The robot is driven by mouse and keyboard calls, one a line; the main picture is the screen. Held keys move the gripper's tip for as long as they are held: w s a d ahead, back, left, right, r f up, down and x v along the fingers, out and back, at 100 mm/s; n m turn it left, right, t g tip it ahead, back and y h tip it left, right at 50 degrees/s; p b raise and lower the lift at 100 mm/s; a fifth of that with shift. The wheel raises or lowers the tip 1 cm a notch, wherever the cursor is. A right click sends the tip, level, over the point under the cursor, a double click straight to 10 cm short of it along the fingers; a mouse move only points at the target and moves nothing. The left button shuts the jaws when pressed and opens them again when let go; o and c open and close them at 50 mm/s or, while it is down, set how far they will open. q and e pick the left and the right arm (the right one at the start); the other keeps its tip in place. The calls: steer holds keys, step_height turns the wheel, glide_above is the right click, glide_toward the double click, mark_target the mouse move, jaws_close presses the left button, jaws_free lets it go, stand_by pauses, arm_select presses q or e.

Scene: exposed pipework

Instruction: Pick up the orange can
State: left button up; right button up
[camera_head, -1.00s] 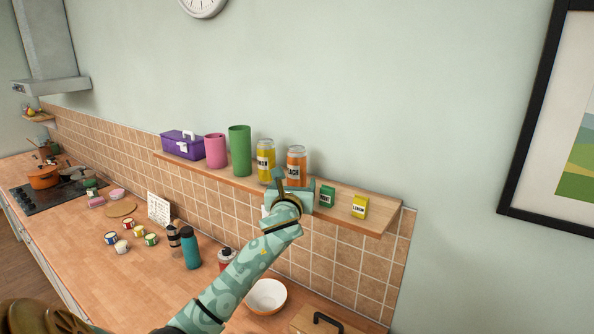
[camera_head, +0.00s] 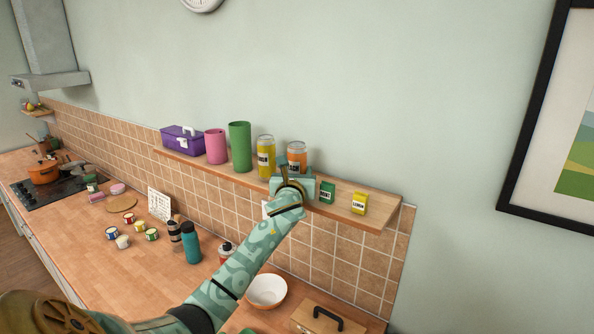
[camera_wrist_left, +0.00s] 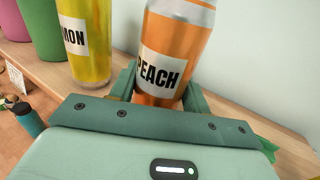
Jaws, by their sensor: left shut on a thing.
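The orange can (camera_head: 297,152), labelled PEACH, stands upright on the wooden wall shelf (camera_head: 335,201). My left gripper (camera_head: 295,174) is at the can from the front. In the left wrist view the orange can (camera_wrist_left: 176,50) sits between the two fingers (camera_wrist_left: 158,90), which are shut on its lower part. The can's base is hidden behind the gripper, so I cannot tell whether it touches the shelf. My right gripper is not in view.
A yellow can (camera_head: 265,158) labelled LEMON stands close at the left, with a green cylinder (camera_head: 240,147), a pink cylinder (camera_head: 216,146) and a purple box (camera_head: 182,140) beyond. A green box (camera_head: 327,193) and a yellow box (camera_head: 359,203) stand to the right. A white bowl (camera_head: 266,291) sits on the counter below.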

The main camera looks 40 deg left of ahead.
mark_target(296, 164)
arm_select(q)
steer(key=shift+r, duration=0.45)
step_height(296, 164, up, 3)
steer(key=shift+d+f, duration=0.1)
steer(key=shift+f, duration=0.05)
steer(key=s+d+r, duration=0.1)
steer(key=r, duration=0.1)
steer(key=s+d+r, duration=0.1)
steer(key=r, duration=0.1)
steer(key=s+d+r, duration=0.1)
steer(key=d, duration=0.1)
steer(key=shift+d+r+b, duration=0.1)
steer(key=shift+r+b, duration=0.2)
steer(key=shift+r, duration=0.1)
steer(key=s+d+r+m+t+h+b, duration=0.1)
steer(key=s+d+r+m+h+b, duration=0.3)
steer(key=d, duration=0.8)
steer(key=s+d+f+m+h+b, duration=0.1)
steer(key=f+b, duration=0.6)
steer(key=f, duration=0.8)
steer(key=s+d+f+t+h+b, duration=0.1)
steer(key=s+d+f+h+b, duration=0.2)
steer(key=f, duration=1.2)
steer(key=s+d+f+m+t+h+b, duration=0.1)
steer(key=s+d+f+b, duration=0.5)
steer(key=d+f+b, duration=0.4)
step_height(296, 164, down, 6)
steer(key=shift+s+r+m+h+b, duration=0.3)
steer(key=shift+h+b, duration=0.1)
steer(key=shift+b, duration=0.15)
